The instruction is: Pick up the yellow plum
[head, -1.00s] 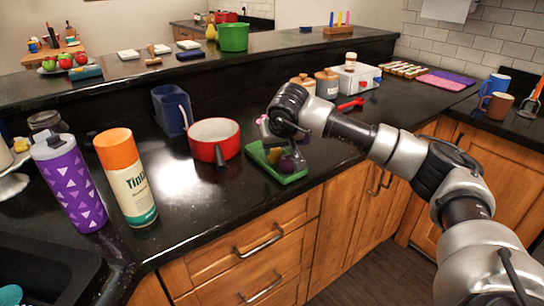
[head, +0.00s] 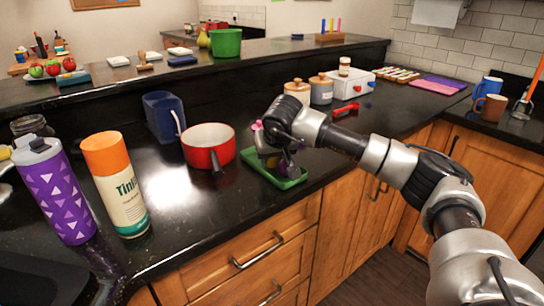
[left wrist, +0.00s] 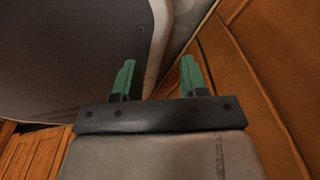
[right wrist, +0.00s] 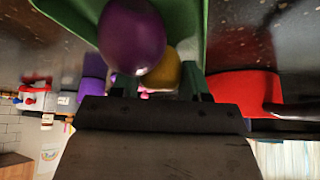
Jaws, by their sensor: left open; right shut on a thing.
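The yellow plum (right wrist: 165,72) is between the fingers of my right gripper (right wrist: 160,84), which is shut on it. In the right wrist view, a purple plum-like fruit (right wrist: 132,36) partly covers it. The green tray (head: 250,159) lies on the black counter under my right gripper (head: 276,160) in the head view; the gripper hides most of the fruit there. Whether the yellow plum is clear of the tray cannot be told. My left gripper (left wrist: 157,80) is open and empty in the left wrist view, and is not in the head view.
A red pot (head: 207,157) stands just left of the tray, with a blue pitcher (head: 160,116) behind it. A spray can (head: 120,195) and purple bottle (head: 58,195) stand further left. Canisters (head: 321,91) and a white box (head: 352,84) stand behind right.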

